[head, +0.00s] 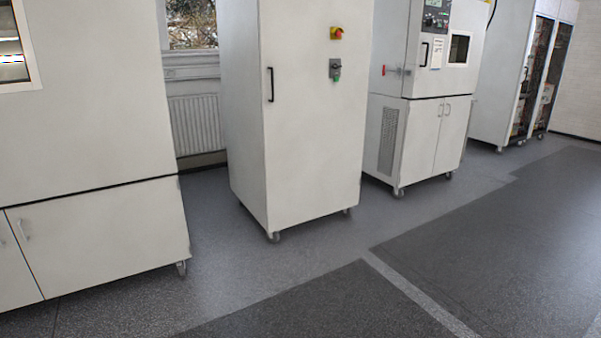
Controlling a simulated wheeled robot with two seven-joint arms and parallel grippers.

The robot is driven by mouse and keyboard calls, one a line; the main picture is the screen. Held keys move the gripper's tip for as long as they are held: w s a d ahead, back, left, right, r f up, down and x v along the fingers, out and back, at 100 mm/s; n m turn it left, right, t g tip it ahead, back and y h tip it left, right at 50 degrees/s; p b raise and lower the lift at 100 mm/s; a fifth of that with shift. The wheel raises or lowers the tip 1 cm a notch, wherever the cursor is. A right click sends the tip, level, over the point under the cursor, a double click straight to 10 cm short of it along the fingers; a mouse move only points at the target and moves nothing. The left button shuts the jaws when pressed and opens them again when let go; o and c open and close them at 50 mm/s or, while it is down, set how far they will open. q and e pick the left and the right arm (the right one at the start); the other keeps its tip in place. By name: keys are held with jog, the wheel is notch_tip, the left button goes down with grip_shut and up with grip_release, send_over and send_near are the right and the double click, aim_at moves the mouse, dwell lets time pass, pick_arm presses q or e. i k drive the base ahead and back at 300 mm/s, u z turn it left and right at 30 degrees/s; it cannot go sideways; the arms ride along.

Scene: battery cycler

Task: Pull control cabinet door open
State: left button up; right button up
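The control cabinet (308,150) is a tall white box on castors in the middle of the head view. Its front door looks shut. A black vertical bar handle (270,85) sits near the door's left edge. A red and yellow rotary switch (337,33) and a grey switch box (335,69) with a small green part are on the door's upper right. Neither of my grippers shows in the view, and nothing is seen touching the handle.
A large white chamber (90,110) stands at the left. A white test chamber (425,90) on a base cabinet stands to the right. Cabinets with dark open fronts (535,75) are at the far right. A radiator (195,125) is behind. The floor in front (300,265) is clear.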

aim_at(314, 125)
jog(key=z, duration=0.4)
jog(key=i, duration=2.95)
jog(key=u, duration=0.5)
